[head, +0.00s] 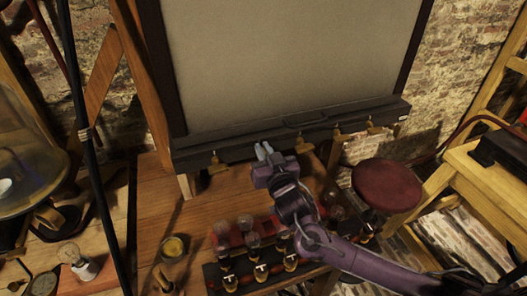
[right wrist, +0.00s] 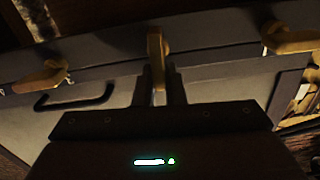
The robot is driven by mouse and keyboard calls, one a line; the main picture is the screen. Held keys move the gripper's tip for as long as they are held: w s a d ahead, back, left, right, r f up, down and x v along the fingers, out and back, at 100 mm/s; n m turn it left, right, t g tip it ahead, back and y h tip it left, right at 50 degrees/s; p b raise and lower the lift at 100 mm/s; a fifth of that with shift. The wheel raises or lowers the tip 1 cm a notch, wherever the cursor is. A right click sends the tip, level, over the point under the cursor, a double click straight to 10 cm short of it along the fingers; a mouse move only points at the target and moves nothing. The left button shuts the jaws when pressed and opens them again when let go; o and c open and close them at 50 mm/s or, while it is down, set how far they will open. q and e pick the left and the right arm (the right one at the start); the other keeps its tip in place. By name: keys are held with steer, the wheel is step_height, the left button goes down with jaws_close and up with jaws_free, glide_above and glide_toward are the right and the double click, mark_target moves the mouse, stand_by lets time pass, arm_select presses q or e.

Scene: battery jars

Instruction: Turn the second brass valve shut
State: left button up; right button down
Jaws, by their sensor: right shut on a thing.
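A row of small brass valves runs along the dark rail (head: 230,146) under the pale panel. My right gripper (head: 264,151) reaches up to the rail at the second valve from the left and hides most of it. In the right wrist view, the second brass valve (right wrist: 156,46) stands between my fingertips, and the jaws are shut on it; its handle looks narrow, lined up with the fingers. The first valve (head: 217,166) and third valve (head: 302,146) are on either side, apart from the gripper. My left gripper is not in view.
More valves (head: 338,134) are farther right on the rail. A black handle (head: 306,118) is above the rail. Below are a wooden table (head: 155,205), glass jars (head: 247,223) in a rack and a red round stool (head: 387,186). A glass dome (head: 25,160) stands at left.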

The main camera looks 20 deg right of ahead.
steer(key=shift+d+f+m+b, duration=0.3)
steer(key=shift+d+f+m, duration=0.1)
steer(key=shift+m, duration=2.45)
steer(key=shift+d+f+m+b, duration=0.35)
steer(key=shift+f+m, duration=0.1)
steer(key=shift+m, duration=2.35)
steer(key=shift+d+f+m+b, duration=0.25)
steer(key=shift+d+f+m, duration=0.15)
steer(key=shift+m, duration=2.45)
steer(key=c, duration=1.5)
jaws_free()
